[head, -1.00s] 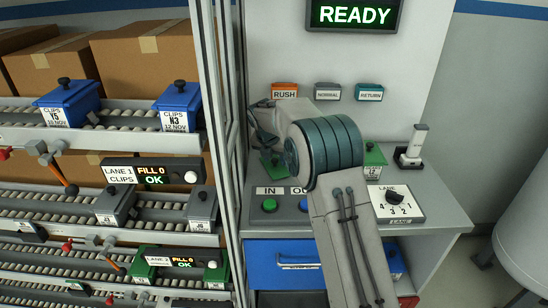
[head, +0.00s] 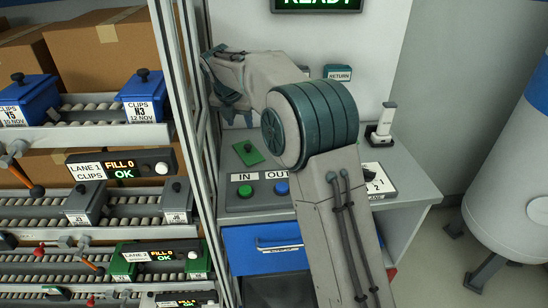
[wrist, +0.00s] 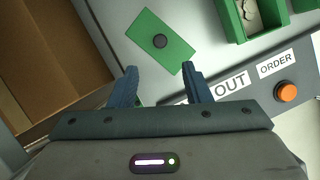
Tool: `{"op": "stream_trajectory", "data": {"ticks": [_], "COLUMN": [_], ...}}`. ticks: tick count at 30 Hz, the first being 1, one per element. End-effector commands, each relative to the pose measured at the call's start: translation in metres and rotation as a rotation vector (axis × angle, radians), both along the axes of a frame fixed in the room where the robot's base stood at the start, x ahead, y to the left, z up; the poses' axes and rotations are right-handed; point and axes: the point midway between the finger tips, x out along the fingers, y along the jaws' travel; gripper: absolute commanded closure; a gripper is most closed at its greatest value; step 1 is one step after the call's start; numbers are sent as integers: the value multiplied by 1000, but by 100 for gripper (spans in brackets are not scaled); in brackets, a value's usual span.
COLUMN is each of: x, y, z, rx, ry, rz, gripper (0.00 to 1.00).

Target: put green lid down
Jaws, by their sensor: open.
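The green lid (head: 248,153), a flat plate with a dark round knob, lies on the grey bench top behind the IN button. It also shows in the wrist view (wrist: 176,52), flat and just beyond my fingertips. My gripper (wrist: 160,70) is open, with nothing between its two blue fingers. The fingers are apart from the lid's knob. In the head view my gripper (head: 226,92) is up near the back panel, above and left of the lid, partly hidden by my own wrist.
An open green bin (wrist: 235,22) holding grey pieces stands right of the lid in the wrist view. The IN button (head: 246,191) and OUT button (head: 281,188) are at the bench front. A frame post (head: 196,120) and the roller racks are left. A white-topped device (head: 384,122) stands right.

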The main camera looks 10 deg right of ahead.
Motion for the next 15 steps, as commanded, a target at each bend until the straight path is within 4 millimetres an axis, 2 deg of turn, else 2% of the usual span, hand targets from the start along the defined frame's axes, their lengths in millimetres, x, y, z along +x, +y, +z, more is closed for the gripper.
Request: {"op": "stream_trajectory", "data": {"ticks": [5,8,11,15], "x": [-7,-22,-50,-101], "y": [-6,-20,-42,-75], "z": [4,12,22,32], "rx": [19,69,152,288], "ry": [-5,-16,-34,-63], "rz": [-50,-170,-379,-736], "gripper": [56,56,56,56]}}
